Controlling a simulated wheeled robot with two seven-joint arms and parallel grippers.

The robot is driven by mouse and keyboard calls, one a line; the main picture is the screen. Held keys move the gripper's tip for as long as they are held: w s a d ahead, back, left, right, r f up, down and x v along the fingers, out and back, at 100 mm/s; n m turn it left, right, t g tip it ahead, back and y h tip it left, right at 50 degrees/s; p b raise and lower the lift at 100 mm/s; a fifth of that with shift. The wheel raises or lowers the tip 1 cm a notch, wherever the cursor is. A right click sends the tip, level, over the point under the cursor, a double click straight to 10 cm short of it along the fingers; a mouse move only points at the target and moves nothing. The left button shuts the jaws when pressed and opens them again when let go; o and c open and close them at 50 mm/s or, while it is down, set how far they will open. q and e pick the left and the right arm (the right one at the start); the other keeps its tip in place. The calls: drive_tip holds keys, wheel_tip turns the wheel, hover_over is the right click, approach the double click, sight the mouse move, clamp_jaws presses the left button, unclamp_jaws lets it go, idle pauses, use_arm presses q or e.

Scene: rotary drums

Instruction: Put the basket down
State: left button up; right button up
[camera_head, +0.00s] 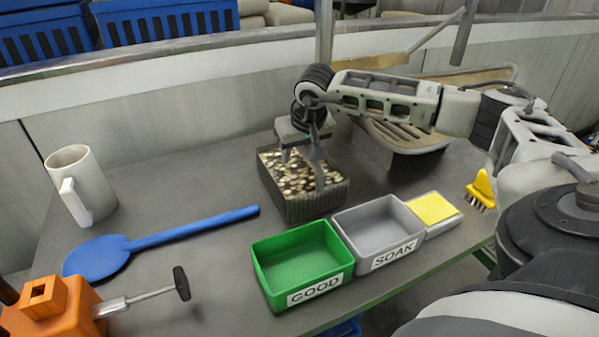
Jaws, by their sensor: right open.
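The basket (318,206) is a dark, rectangular container filled with small pale and brown pieces. It appears to rest on the grey table, behind the green and grey bins. My right gripper (301,159) points down over the basket, its fingers apart and close to the contents and the rear part of the basket. Whether a finger touches the basket I cannot tell. The gripper hides part of the basket's back rim. My left gripper is not in view.
A green bin (276,250) marked GOOD and a grey bin (353,225) marked SOAK stand in front. A yellow sponge (432,208), yellow brush (481,188), blue paddle (190,229), mug (88,187) and orange device (50,312) lie around.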

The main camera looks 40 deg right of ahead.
clamp_jaws()
drive_tip(key=shift+r, duration=0.1)
